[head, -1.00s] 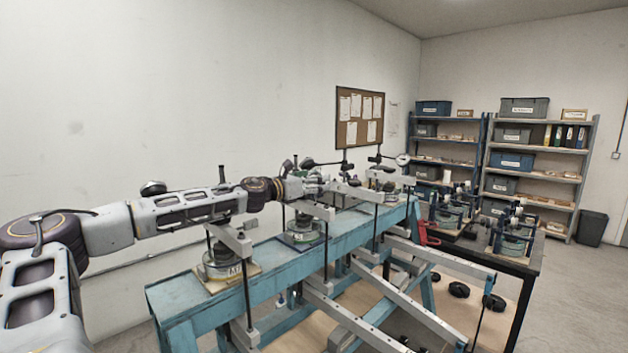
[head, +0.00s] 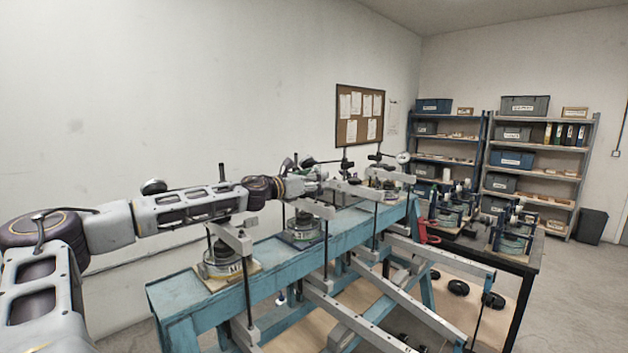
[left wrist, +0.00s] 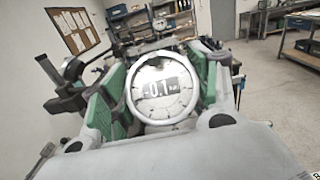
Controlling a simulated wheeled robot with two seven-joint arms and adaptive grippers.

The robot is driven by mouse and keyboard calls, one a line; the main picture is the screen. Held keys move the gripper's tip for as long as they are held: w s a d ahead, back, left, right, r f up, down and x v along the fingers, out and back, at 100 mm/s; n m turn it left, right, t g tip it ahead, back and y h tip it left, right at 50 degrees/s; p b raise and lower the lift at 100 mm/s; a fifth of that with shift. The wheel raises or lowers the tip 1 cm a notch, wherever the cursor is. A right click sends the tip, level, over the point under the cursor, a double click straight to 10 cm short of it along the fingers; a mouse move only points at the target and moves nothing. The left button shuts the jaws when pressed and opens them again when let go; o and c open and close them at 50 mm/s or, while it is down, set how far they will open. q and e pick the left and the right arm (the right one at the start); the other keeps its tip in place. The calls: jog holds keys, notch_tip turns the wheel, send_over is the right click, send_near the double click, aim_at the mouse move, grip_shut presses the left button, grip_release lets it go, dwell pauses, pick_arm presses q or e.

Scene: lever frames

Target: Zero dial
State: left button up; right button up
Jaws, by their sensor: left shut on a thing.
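A round dial gauge (left wrist: 161,88) with a pale face and metal rim fills the middle of the left wrist view. Its display reads about -0.1, with small unit letters that I cannot make out. My left gripper (left wrist: 160,95) has its green-padded fingers shut on the dial, one on each side of the rim. In the head view my left arm reaches along the blue bench, and my left gripper (head: 318,180) is small there and partly hidden among the lever parts. My right gripper is not in view.
The blue bench (head: 215,302) carries several lever frames with rods and weights. Another dial gauge (head: 403,157) stands farther along it. A dark table (head: 525,268) with more devices stands at the right. Shelves and a bin (head: 591,226) are behind. Floor at the far right is clear.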

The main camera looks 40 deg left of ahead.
pick_arm(q)
jog(key=shift+r+n+y+p, duration=0.1)
jog(key=shift+n+y+p, duration=0.5)
jog(key=shift+n+p, duration=0.35)
jog(key=shift+n+y+p, duration=0.7)
jog(key=shift+n+p, duration=0.05)
jog(key=shift+p, duration=0.35)
jog(key=shift+n+y+p, duration=0.4)
jog(key=shift+n+p, duration=0.2)
jog(key=shift+a+n+g+y, duration=0.1)
jog(key=shift+n+g+y, duration=0.2)
jog(key=shift+n, duration=0.1)
jog(key=shift+n+y, duration=0.3)
jog(key=o, duration=1.1)
jog(key=shift+c, duration=0.2)
